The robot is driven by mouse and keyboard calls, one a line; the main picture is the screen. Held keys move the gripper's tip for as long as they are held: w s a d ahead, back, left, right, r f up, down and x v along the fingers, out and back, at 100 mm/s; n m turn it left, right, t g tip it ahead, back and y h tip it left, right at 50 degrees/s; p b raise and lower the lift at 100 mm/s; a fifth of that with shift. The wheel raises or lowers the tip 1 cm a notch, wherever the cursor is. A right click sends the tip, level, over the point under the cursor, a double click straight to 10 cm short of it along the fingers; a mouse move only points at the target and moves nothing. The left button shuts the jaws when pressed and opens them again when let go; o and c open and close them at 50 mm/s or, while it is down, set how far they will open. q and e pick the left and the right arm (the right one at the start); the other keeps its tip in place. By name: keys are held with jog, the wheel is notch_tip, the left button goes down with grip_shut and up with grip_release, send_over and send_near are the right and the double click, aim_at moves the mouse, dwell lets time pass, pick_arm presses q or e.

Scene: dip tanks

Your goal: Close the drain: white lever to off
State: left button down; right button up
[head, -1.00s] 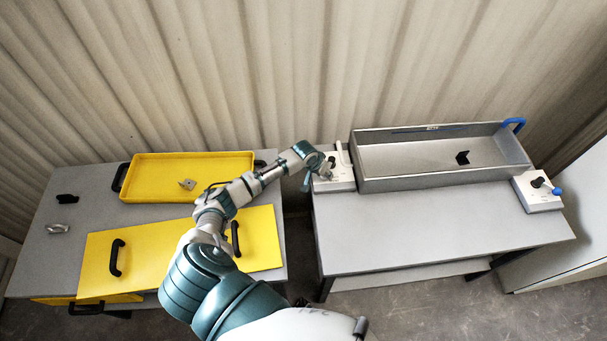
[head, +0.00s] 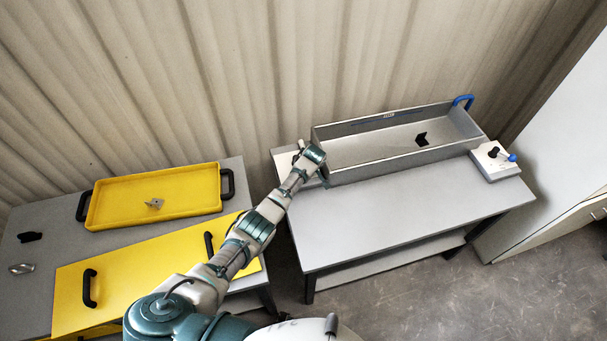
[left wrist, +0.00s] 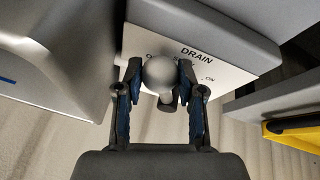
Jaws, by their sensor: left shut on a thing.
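The white drain lever shows in the left wrist view as a round pale knob (left wrist: 160,74) between my fingers, over a white plate (left wrist: 228,68) marked "DRAIN" and "ON". A second label beside the knob is partly hidden. My left gripper (left wrist: 160,85) is shut on the lever knob, with a finger on each side. In the head view my left arm reaches to the white drain box (head: 284,160) at the left end of the grey tank (head: 400,150). The gripper hides most of the lever there. My right gripper is not in view.
A second white box (head: 495,161) with a blue lever (head: 512,157) stands at the tank's right end. A yellow tray (head: 160,196) and yellow lid (head: 140,275) are on the left table. The right table's front (head: 410,205) is clear.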

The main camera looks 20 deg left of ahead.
pick_arm(q)
jog(key=shift+w+d+f+n+y+b, duration=0.3)
jog(key=shift+w+d+n+y+b, duration=0.2)
jog(key=shift+n+b, duration=0.65)
jog(key=shift+w+r+n+g+b, duration=0.15)
jog(key=shift+w+n+g+b, duration=0.15)
jog(key=shift+b, duration=0.35)
jog(key=shift+r, duration=0.1)
jog(key=shift+w+r, duration=0.1)
jog(key=c, duration=0.7)
grip_release()
jog(key=shift+w, duration=0.1)
jog(key=shift+a, duration=0.1)
